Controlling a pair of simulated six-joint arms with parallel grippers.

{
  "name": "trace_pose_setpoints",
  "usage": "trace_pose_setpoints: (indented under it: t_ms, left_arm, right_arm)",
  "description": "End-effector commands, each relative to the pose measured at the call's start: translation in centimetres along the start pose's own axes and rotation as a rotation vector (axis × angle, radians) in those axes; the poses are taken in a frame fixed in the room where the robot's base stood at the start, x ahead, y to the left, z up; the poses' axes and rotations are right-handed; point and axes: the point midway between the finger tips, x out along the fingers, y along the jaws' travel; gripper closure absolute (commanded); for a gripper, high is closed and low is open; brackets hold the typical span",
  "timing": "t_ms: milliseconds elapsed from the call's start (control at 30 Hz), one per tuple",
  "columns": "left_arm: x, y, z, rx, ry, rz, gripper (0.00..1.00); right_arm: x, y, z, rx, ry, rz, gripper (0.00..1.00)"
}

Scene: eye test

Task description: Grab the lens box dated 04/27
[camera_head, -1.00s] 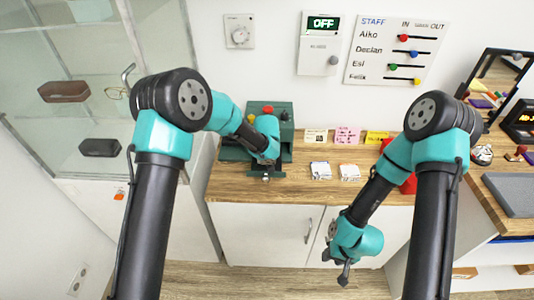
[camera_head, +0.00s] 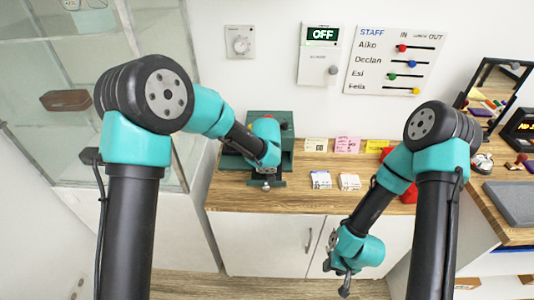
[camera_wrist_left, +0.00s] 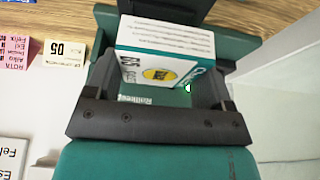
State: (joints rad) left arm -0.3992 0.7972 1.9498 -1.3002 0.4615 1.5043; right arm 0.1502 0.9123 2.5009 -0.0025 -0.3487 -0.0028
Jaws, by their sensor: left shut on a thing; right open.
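My left gripper (camera_wrist_left: 165,85) is shut on a white lens box (camera_wrist_left: 165,42) with a teal stripe and a yellow spot. The print on its side is partly legible, but I cannot read a full date. In the head view my left gripper (camera_head: 266,184) is in front of the green machine on the wooden counter, and the held box is hidden there. Two more small white boxes, a left one (camera_head: 320,180) and a right one (camera_head: 349,182), stand on the counter to its right; their dates are too small to read. My right gripper (camera_head: 342,282) is open and empty, low in front of the cabinet doors.
The green machine (camera_head: 285,157) stands behind my left gripper. Cards, including a pink note (camera_head: 347,145), line the wall behind the boxes. A red object (camera_head: 409,193) is by my right arm. A glass cabinet (camera_head: 60,65) stands left, a grey mat (camera_head: 513,202) right.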

Motion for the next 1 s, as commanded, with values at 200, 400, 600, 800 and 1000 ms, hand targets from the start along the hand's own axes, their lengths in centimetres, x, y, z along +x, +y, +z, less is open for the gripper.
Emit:
trace_pose_setpoints:
  t_ms: [200, 400, 600, 800, 1000]
  left_arm:
    - [-2.1, 0.0, 4.8, 0.004, -0.002, 0.000, 0.51]
    - [-3.9, 0.0, 9.3, 0.004, -0.001, 0.000, 0.51]
    - [-5.1, 0.0, 12.3, 0.002, -0.001, 0.000, 0.51]
    - [-5.5, 0.0, 13.3, 0.000, 0.000, 0.001, 0.51]
    - [-5.5, 0.0, 13.3, 0.000, 0.000, 0.001, 0.51]
  right_arm:
    - [0.0, 0.0, 0.0, 0.000, 0.000, 0.000, 0.57]
    - [0.0, 0.0, 0.0, 0.000, 0.000, 0.000, 0.57]
    - [0.0, 0.0, 0.0, 0.000, 0.000, 0.000, 0.57]
    - [0.0, 0.0, 0.0, 0.000, 0.000, 0.000, 0.57]
    - [0.0, 0.0, 0.0, 0.000, 0.000, 0.000, 0.57]
